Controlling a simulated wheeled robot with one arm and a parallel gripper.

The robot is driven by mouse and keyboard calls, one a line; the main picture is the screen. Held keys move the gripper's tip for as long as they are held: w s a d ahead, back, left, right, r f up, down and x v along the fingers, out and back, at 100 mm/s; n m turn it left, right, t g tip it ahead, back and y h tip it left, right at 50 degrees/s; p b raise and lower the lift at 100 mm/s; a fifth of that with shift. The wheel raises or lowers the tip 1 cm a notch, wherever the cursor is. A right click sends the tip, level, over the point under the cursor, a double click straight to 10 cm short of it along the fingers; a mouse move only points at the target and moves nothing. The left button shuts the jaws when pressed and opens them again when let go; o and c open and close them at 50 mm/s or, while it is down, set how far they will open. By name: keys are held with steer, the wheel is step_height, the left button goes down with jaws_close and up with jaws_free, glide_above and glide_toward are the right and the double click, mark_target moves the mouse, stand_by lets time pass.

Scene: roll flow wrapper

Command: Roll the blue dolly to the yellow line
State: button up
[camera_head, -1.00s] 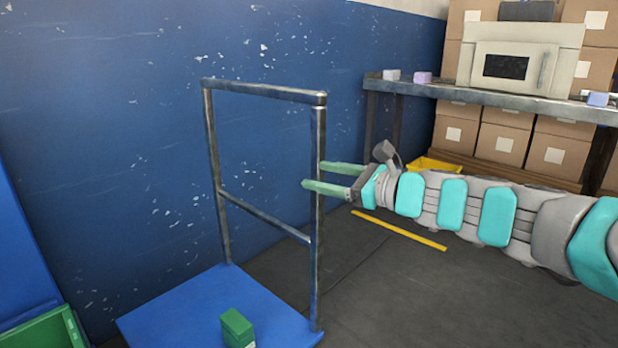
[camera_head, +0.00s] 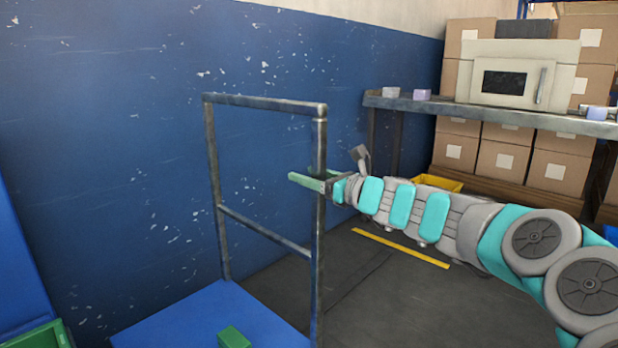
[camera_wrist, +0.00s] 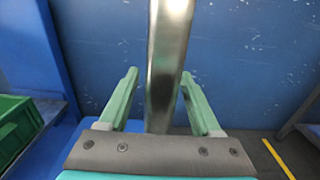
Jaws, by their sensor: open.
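The blue dolly (camera_head: 190,318) stands at the lower middle of the head view, with a grey metal push handle (camera_head: 265,104) rising from its deck. A green box (camera_head: 233,338) sits on the deck. My gripper (camera_head: 308,180) is at the handle's right upright post, fingers pointing left. In the wrist view, the post (camera_wrist: 166,70) runs between the two open green fingers, with gaps on both sides. The yellow line (camera_head: 400,248) lies on the floor to the right of the dolly, and it also shows at the lower right of the wrist view (camera_wrist: 278,160).
A blue wall (camera_head: 110,140) runs behind the dolly. A metal bench (camera_head: 440,106) with a cream machine (camera_head: 515,75) stands at the back right, with cardboard boxes (camera_head: 500,155) and a yellow tray (camera_head: 440,183) below. A green crate (camera_head: 40,336) is at the lower left. The dark floor around the line is clear.

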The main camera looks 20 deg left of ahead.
jaws_close()
stand_by(0.6)
stand_by(0.9)
